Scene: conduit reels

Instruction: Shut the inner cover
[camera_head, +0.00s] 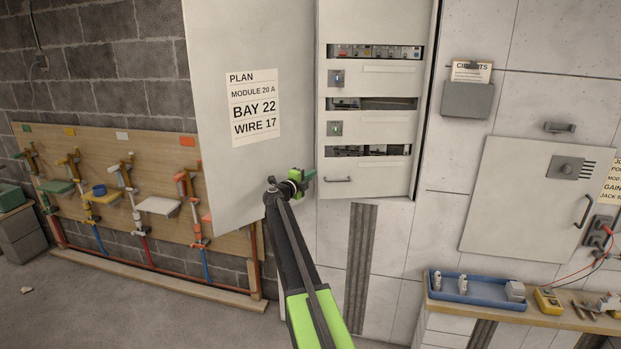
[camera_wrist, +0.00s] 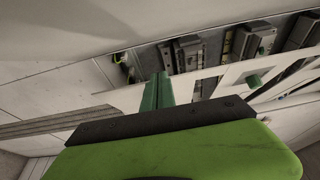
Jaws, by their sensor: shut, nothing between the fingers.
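The inner cover (camera_head: 385,180) is a pale grey panel with three slots, square latches and a low handle (camera_head: 338,180), at the cabinet's front in the head view. In the wrist view the cover (camera_wrist: 232,75) is a slanted white plate with a green knob (camera_wrist: 253,80). Dark modules (camera_wrist: 188,52) show past its edge, so it seems to stand off them. How far ajar it is cannot be told from the head view. My gripper (camera_head: 306,176) is shut and empty at the cover's lower left, near the handle. Its green fingers show in the wrist view (camera_wrist: 158,92); contact is unclear.
The outer door (camera_head: 220,180), with a plan sheet (camera_head: 254,106), stands open just left of my gripper. A bench with a blue tray (camera_head: 470,289) is at the lower right. A pipe board (camera_head: 120,210) stands at the left. The floor there looks mostly clear.

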